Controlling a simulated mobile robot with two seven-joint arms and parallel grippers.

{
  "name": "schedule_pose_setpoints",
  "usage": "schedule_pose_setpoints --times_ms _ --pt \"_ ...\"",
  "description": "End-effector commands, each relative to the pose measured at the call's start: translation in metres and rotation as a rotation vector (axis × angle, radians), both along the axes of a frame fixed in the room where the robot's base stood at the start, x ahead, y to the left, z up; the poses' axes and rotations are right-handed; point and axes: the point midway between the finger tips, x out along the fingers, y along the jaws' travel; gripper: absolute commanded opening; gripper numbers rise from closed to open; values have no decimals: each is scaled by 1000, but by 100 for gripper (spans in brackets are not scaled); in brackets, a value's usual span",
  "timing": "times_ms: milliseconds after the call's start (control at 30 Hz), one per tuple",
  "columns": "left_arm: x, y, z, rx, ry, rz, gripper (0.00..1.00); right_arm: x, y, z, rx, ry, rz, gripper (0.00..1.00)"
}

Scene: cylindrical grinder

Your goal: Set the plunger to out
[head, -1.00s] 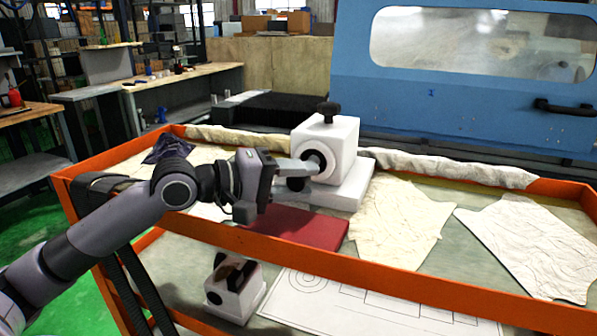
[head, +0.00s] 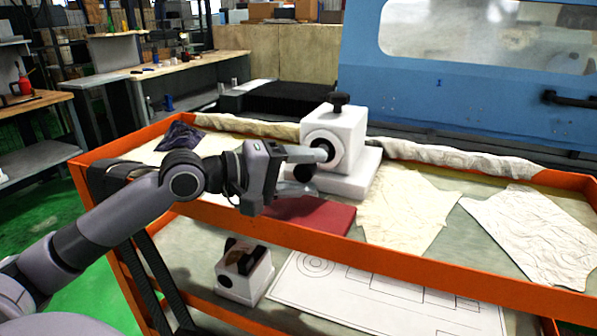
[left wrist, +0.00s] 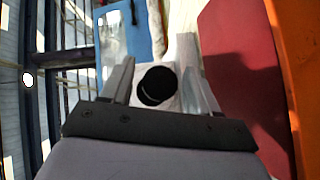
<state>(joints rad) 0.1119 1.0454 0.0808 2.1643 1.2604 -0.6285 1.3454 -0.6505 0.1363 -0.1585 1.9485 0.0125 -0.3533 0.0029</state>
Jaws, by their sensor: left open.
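A white block-shaped fixture (head: 347,134) stands on a white base on the orange-edged cart, with a black knob on its top. Its front face has a dark round ring. In the left wrist view the black knob (left wrist: 157,86) lies between the two fingers, with gaps showing on both sides. My right gripper is not in view.
A dark red flat pad (head: 312,215) lies below my left gripper. Cream cloths (head: 405,212) cover the cart top to the right. A smaller white block (head: 243,275) and a drawing sheet (head: 380,300) are on the lower shelf. A blue machine (head: 450,100) stands behind.

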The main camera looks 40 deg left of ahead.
Motion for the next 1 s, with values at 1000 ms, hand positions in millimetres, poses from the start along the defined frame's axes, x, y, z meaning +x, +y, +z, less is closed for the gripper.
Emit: schedule_pose_setpoints --times_ms 1000 --pt "-59 35 12 0 2 -2 60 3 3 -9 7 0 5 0"
